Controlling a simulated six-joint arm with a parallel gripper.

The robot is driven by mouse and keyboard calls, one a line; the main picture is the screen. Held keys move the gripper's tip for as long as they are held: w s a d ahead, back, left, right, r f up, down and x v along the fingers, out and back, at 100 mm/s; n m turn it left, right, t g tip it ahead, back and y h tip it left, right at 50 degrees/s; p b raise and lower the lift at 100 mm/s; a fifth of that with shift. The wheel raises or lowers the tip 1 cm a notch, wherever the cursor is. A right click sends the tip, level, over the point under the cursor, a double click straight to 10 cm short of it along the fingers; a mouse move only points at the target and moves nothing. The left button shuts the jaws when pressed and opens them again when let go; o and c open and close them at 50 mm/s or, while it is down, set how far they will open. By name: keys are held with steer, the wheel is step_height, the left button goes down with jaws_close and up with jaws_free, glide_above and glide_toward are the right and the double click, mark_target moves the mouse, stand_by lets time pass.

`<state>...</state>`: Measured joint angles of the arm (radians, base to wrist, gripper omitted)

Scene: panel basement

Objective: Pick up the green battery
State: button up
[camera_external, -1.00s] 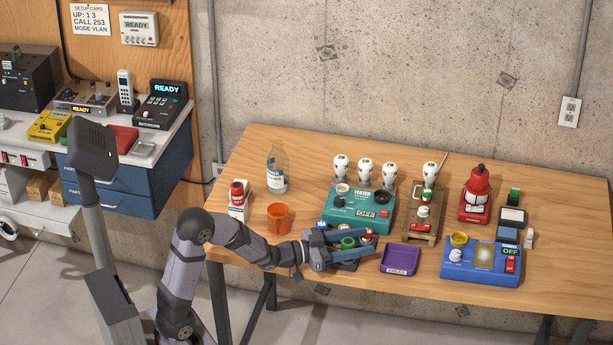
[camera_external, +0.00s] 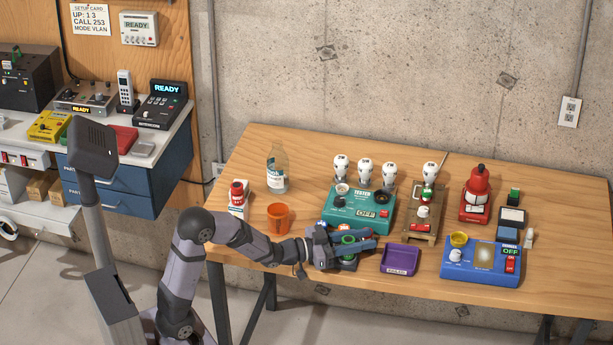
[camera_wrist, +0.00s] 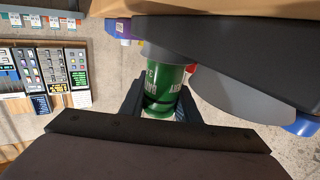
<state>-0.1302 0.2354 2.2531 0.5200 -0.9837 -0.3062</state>
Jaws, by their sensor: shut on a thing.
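The green battery (camera_wrist: 163,92) is a green cylinder with white lettering, held between the two dark fingers of my gripper in the wrist view. In the external view my gripper (camera_external: 352,243) is low over the front of the wooden table, left of the purple tray. A bit of green (camera_external: 348,240) shows between its fingers there, and the rest of the battery is mostly hidden by the fingers. I cannot tell from these views whether the battery is clear of what is under it.
The teal tester (camera_external: 366,207) stands just behind my gripper. The purple tray (camera_external: 399,271) is close on its right, and a blue device (camera_external: 482,275) stands further right. An orange cup (camera_external: 278,217) and a bottle (camera_external: 277,168) stand to the left. Bare table lies at front right.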

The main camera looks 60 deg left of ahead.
step_height(320, 180, up, 9)
steer(key=p, duration=0.1)
steer(key=shift+r, duration=0.15)
